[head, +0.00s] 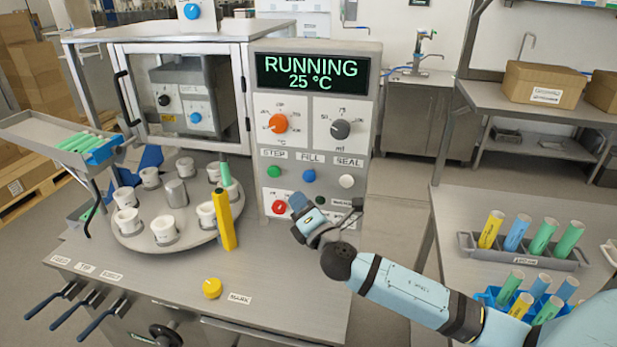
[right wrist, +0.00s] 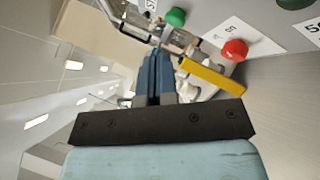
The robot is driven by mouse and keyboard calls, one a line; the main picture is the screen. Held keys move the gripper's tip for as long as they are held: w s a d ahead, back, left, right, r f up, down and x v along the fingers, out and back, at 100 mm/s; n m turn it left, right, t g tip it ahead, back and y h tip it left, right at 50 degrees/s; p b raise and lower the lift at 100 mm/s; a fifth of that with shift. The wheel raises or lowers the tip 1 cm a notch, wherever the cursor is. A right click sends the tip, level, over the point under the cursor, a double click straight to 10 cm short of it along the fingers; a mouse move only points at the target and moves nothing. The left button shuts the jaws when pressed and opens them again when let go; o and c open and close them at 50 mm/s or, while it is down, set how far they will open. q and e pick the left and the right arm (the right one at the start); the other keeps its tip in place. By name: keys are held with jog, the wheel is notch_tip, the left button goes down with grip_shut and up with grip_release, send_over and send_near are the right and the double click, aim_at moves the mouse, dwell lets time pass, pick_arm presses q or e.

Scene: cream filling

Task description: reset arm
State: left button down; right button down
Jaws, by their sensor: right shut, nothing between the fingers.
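My right gripper (head: 298,203) is in front of the lower part of the machine's control panel (head: 340,105), just right of the red button (head: 279,207). Its blue fingers are closed together with nothing between them; they also show in the right wrist view (right wrist: 156,76). The arm reaches in from the lower right. The display (head: 311,72) reads RUNNING, 25 °C. The green button (head: 273,171), blue button (head: 309,175) and white button (head: 346,181) sit in a row above the gripper. Whether the fingers touch the panel cannot be told. My left gripper is out of view.
A round carousel (head: 125,235) with several white cups stands left of the panel, beside an upright yellow bar (head: 223,220). A yellow button (head: 212,288) is on the bench front. A grey rack (head: 470,242) with colored tubes stands on the right table.

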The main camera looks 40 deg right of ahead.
dwell(0.7)
jog(key=s+a+f+m+g+y+p, duration=0.1)
jog(key=s+a+f+m+g, duration=0.2)
jog(key=s+f+m, duration=0.35)
jog(key=s+a+f+m+g+y+p, duration=0.1)
jog(key=s+a+f+m+g+p, duration=0.2)
jog(key=f, duration=0.7)
jog(key=s+a+f+m+g+y, duration=0.1)
jog(key=s+a+f+m, duration=0.3)
jog(key=s, duration=0.4)
jog(key=s+a+f+m+g+y, duration=0.2)
jog(key=s+a+f+m, duration=0.3)
jog(key=s+m, duration=0.2)
jog(key=shift+s+a+g+p, duration=0.2)
jog(key=shift+s+g+p, duration=0.1)
jog(key=shift+s, duration=0.25)
